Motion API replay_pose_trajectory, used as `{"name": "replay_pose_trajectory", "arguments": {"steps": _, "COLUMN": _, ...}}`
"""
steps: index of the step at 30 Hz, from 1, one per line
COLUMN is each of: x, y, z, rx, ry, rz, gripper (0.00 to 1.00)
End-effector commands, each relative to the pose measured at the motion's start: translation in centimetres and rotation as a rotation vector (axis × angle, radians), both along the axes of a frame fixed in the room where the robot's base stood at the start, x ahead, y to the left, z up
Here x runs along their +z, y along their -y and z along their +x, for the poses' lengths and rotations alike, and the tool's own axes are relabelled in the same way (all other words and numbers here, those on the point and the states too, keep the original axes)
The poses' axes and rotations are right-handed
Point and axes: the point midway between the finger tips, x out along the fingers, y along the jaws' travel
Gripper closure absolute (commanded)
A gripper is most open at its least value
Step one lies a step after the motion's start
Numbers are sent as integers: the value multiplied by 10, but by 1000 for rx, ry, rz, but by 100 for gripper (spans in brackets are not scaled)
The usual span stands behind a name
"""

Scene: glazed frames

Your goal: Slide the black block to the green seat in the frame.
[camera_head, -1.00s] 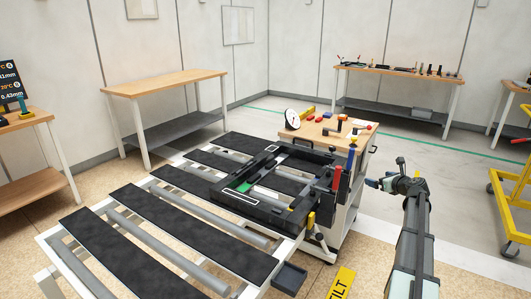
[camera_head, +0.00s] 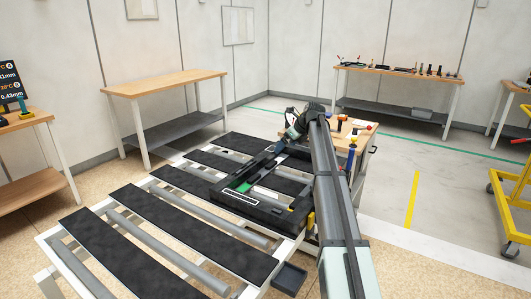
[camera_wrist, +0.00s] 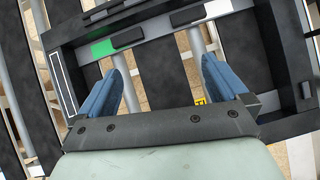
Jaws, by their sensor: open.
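The black frame (camera_head: 230,200) lies on the slatted rack. The green seat (camera_head: 243,187) shows on its left part. In the wrist view, the green seat (camera_wrist: 102,48) is a patch on the frame's far bar, with a small black block (camera_wrist: 128,37) touching its right end. A second dark block (camera_wrist: 187,15) lies farther right, beside a white patch (camera_wrist: 218,8). I cannot tell for certain which block the task means. My gripper (camera_wrist: 163,62) is open and empty, its blue fingers spread over the frame opening. In the head view my gripper (camera_head: 281,143) is above the frame's far part.
Dark slats and grey rollers form the rack (camera_head: 135,240). A wooden cart (camera_head: 360,129) with small tools stands just behind my arm. A wooden table (camera_head: 165,83) stands behind to the left.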

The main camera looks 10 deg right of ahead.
Motion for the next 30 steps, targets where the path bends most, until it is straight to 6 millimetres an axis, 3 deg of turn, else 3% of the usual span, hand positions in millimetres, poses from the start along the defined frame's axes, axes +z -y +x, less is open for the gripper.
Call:
{"name": "replay_pose_trajectory", "arguments": {"steps": 1, "x": -5, "y": -23, "z": 4, "rx": 36, "ry": -32, "rz": -29, "gripper": 0}}
{"name": "replay_pose_trajectory", "arguments": {"steps": 3, "x": -12, "y": -46, "z": 3, "rx": 74, "ry": -76, "rz": -68, "gripper": 0}}
{"name": "replay_pose_trajectory", "arguments": {"steps": 9, "x": -22, "y": -85, "z": 1, "rx": 138, "ry": -150, "rz": -139, "gripper": 0}}
{"name": "replay_pose_trajectory", "arguments": {"steps": 17, "x": -35, "y": -96, "z": 3, "rx": 152, "ry": -165, "rz": -154, "gripper": 0}}
{"name": "replay_pose_trajectory", "arguments": {"steps": 30, "x": -97, "y": -113, "z": 21, "rx": 151, "ry": -165, "rz": -153, "gripper": 0}}
